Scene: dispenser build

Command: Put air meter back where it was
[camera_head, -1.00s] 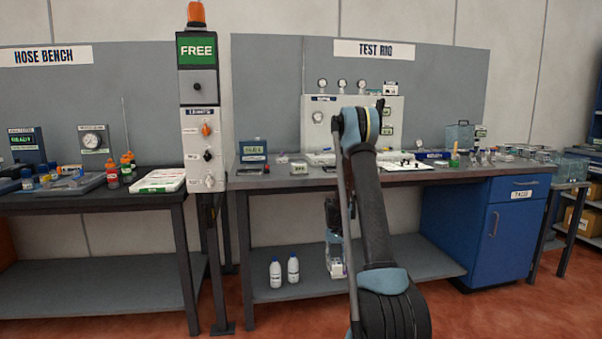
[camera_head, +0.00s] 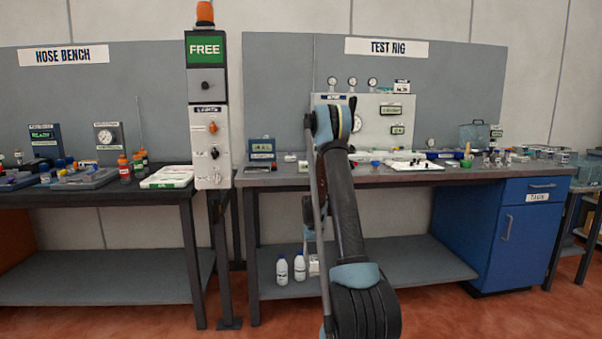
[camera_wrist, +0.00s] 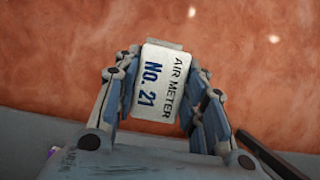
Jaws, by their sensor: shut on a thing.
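The air meter (camera_wrist: 158,92) is a white block labelled "AIR METER No. 21". It fills the middle of the wrist view, with its label facing the camera. My gripper (camera_wrist: 163,78) is shut on it, one finger pressed to each side. Behind it only red floor and a pale strip show. In the head view a small white part of the meter (camera_head: 314,265) shows low down, left of my arm and in line with the white bottles. Most of my gripper is hidden there behind my arm.
The test rig bench (camera_head: 460,176) carries a gauge panel (camera_head: 365,110), a display box (camera_head: 262,150) and several small items. Two white bottles (camera_head: 299,267) stand on its lower shelf (camera_head: 405,262). A post with a FREE sign (camera_head: 205,49) stands left, beside the hose bench (camera_head: 100,199).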

